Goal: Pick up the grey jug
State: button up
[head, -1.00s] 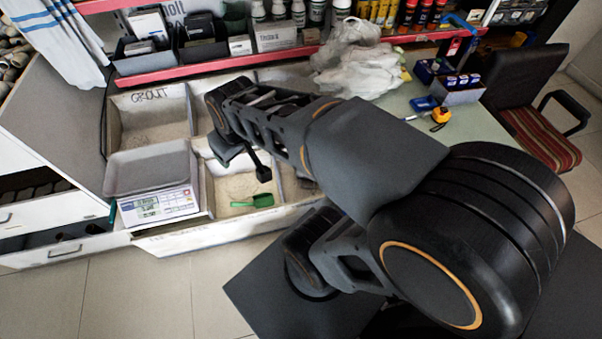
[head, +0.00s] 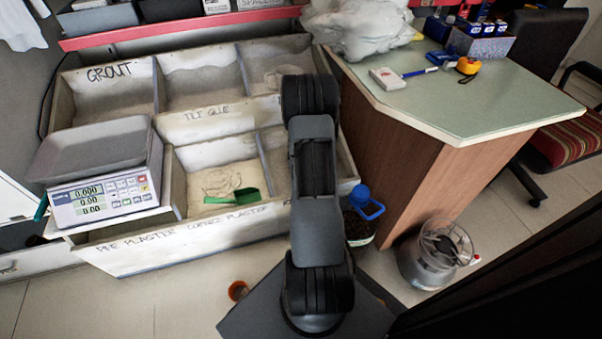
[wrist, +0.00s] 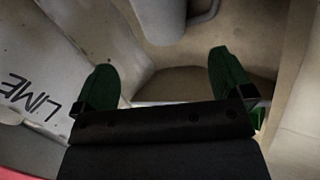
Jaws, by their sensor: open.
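The grey jug (wrist: 160,18) shows in the wrist view at the top middle, cut off by the frame edge, with its handle (wrist: 207,14) on the right side. It sits in a bin compartment, beyond my fingertips and apart from them. My gripper (wrist: 165,76) is open, with two green fingers spread wide and nothing between them.
Pale bins (head: 225,216) labelled grout and tile glue hold a green scoop (head: 232,196). A scale (head: 105,199) stands at left. A counter (head: 440,108) is at right. A blue-handled container (head: 359,228) and a metal canister (head: 425,262) stand on the floor.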

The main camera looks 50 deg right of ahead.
jog(key=b+x, duration=0.1)
jog(key=x, duration=0.2)
jog(key=b+x, duration=0.1)
jog(key=x, duration=0.2)
jog(key=s+b+x, duration=0.1)
jog(key=x, duration=0.2)
jog(key=shift+f, duration=0.2)
jog(key=b+x, duration=0.3)
jog(key=x, duration=0.1)
jog(key=shift+d+f+b, duration=0.2)
jog(key=shift+d+b, duration=0.1)
jog(key=shift+b, duration=0.1)
jog(key=shift+w+d+f, duration=0.35)
jog(key=shift+w+f, duration=0.05)
jog(key=shift+f, duration=0.05)
jog(key=shift+c, duration=0.4)
